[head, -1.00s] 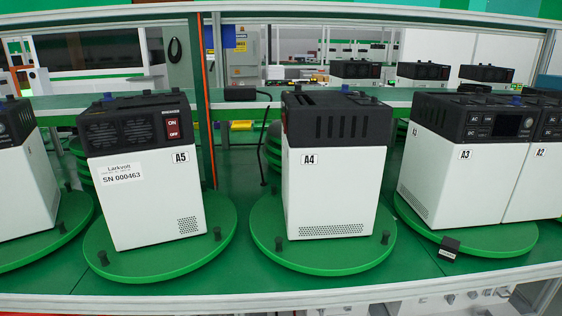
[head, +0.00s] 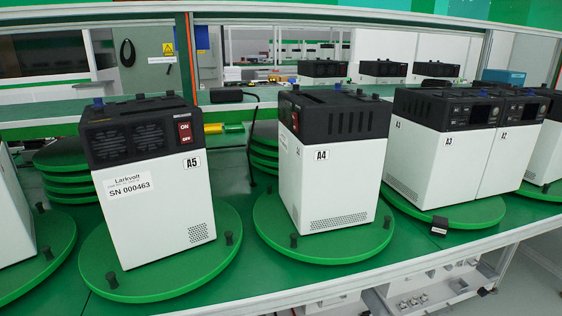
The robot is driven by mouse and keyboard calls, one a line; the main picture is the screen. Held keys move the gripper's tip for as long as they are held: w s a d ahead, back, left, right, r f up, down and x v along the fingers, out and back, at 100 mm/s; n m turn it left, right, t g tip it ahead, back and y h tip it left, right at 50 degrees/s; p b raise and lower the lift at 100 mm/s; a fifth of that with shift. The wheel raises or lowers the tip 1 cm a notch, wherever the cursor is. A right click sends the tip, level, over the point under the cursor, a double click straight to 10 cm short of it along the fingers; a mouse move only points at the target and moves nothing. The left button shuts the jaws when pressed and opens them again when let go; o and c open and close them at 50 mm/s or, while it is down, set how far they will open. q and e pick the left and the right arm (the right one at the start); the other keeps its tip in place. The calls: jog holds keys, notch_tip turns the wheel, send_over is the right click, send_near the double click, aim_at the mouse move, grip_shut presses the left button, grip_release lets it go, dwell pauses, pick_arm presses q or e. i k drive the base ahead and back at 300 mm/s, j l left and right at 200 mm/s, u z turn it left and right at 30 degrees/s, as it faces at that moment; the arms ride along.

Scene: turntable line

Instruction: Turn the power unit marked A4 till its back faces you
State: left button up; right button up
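The power unit marked A4 (head: 345,185) stands upright in the middle of the head view, white below with a black top. A broad side with slots, a lower vent grille and the A4 label (head: 321,155) faces me. Its narrower left face shows at a steep angle, with a bit of a red switch (head: 294,121) on the black part. It sits on a round green turntable (head: 330,256) with small black pegs at the rim. Neither of my grippers is in view.
Unit A5 (head: 160,215) on its turntable stands at the left, showing a red ON/OFF switch and serial label. Units A3 (head: 440,170) and A2 (head: 510,155) share a turntable at the right. Stacked green discs (head: 264,150) lie behind. A pale rail (head: 330,284) runs along the front.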

aim_at(273, 222)
jog(key=i+l+z, duration=0.25)
jog(key=i, duration=0.2)
jog(key=i+z, duration=0.3)
jog(key=i, duration=0.15)
